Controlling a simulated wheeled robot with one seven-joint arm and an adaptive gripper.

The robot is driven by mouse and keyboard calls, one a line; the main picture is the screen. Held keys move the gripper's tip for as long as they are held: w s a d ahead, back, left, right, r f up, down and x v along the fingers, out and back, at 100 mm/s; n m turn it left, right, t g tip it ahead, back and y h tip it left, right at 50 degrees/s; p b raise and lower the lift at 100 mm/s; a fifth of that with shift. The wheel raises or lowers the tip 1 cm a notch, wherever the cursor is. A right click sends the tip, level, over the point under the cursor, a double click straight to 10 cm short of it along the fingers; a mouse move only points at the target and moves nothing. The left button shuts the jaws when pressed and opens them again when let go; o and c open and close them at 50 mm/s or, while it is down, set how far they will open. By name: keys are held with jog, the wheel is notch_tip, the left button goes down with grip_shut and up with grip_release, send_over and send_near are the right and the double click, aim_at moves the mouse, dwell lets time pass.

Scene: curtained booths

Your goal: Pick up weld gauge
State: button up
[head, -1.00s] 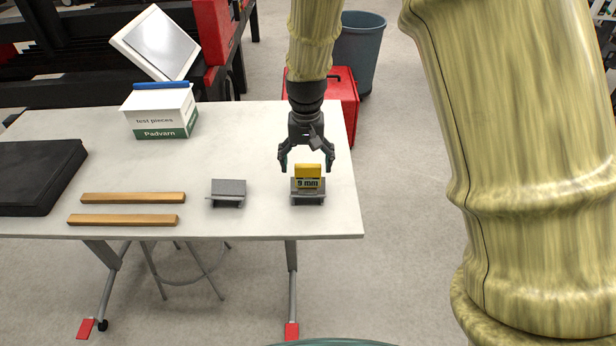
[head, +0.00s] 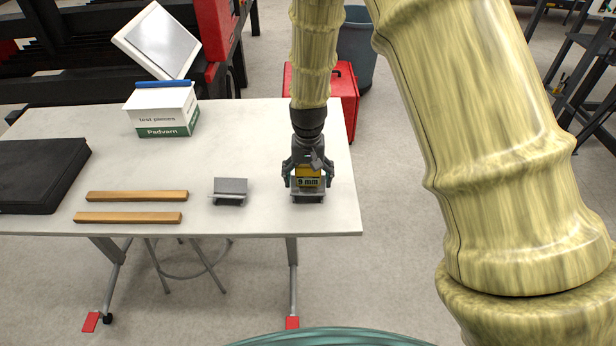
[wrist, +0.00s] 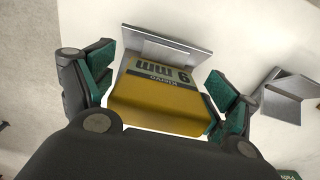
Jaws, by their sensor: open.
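The weld gauge (head: 308,180) is a yellow block with a dark-lettered "9 mm" label. It stands in a grey metal holder (head: 308,197) near the table's right front edge. My gripper (head: 307,182) is lowered around it, one finger on each side, with the jaws open. In the wrist view the yellow gauge (wrist: 162,98) lies between the green-padded fingertips of my gripper (wrist: 158,92), with the holder's plate (wrist: 168,48) beyond it. A gap shows beside the left finger; whether the right finger touches the gauge I cannot tell.
A second, empty grey holder (head: 230,190) stands to the left. Two wooden bars (head: 135,197), a black case (head: 40,175) and a white-and-green box (head: 162,112) are farther left on the white table (head: 250,130). A red toolbox (head: 340,95) is behind the table.

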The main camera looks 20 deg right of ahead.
jog(key=c, duration=1.2)
jog(key=shift+r, duration=0.1)
